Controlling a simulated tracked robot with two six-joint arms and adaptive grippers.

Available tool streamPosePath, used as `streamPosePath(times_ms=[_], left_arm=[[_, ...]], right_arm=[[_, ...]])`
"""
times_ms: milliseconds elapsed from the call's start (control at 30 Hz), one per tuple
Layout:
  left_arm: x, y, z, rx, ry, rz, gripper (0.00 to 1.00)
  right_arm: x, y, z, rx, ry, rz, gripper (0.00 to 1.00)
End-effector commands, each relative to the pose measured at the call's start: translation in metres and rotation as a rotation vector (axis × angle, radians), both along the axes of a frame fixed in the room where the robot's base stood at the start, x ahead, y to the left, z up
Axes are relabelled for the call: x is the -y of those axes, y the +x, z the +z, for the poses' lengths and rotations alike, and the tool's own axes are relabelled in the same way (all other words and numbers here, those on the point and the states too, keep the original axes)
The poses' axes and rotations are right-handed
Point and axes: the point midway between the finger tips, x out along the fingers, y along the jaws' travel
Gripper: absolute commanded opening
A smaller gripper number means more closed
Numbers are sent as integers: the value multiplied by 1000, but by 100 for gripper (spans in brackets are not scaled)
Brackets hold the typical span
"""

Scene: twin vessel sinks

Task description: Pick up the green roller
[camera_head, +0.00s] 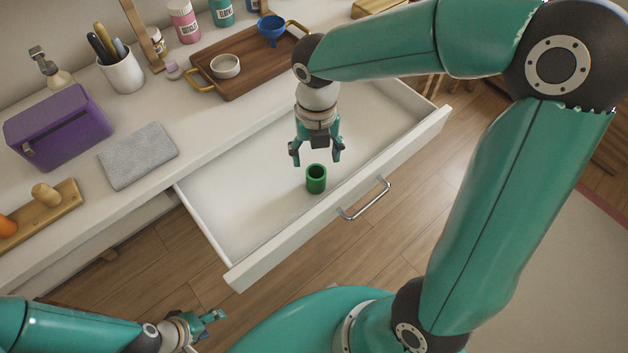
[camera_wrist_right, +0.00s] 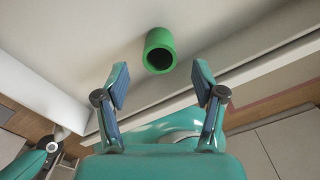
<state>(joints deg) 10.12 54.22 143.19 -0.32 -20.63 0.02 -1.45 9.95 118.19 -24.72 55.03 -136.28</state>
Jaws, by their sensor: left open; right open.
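The green roller (camera_head: 316,179) is a short hollow cylinder standing upright in the open white drawer (camera_head: 232,190), close to its front panel. It also shows in the right wrist view (camera_wrist_right: 160,50), beyond the fingertips and between their lines. My right gripper (camera_head: 316,158) is open and empty, pointing down just above and behind the roller; its two fingers show in the wrist view (camera_wrist_right: 161,88). No finger appears to touch the roller. My left gripper (camera_head: 214,324) is open and empty at the bottom left, outside the drawer and far from the roller.
The drawer's front panel with its metal handle (camera_head: 366,202) stands close to the roller. On the counter are a purple box (camera_head: 60,127), a grey cloth (camera_head: 138,155), a pen cup (camera_head: 122,73) and a wooden tray (camera_head: 262,75). The drawer's left part is clear.

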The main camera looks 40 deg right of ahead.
Motion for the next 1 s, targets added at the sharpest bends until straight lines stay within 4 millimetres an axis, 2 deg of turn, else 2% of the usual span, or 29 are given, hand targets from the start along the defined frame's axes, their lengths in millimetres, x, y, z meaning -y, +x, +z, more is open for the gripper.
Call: streamPosePath(times_ms=[33, 100, 367, 700, 967, 1000], left_arm=[[0, 0, -4, 0, 0, 0, 54], [0, 0, -6, 0, 0, 0, 54], [0, 0, -10, 0, 0, 0, 54], [0, 0, -24, 0, 0, 0, 54], [0, 0, -23, 0, 0, 0, 54], [0, 0, -23, 0, 0, 0, 54]], right_arm=[[1, -1, -12, -4, -1, -1, 69], [1, -1, -20, -3, -1, -1, 69], [0, -2, -36, -1, 0, -4, 69], [-4, -7, -79, -2, 1, -3, 69], [-4, -7, -81, 0, 1, -4, 69], [-4, -7, -80, 0, 1, -4, 66]])
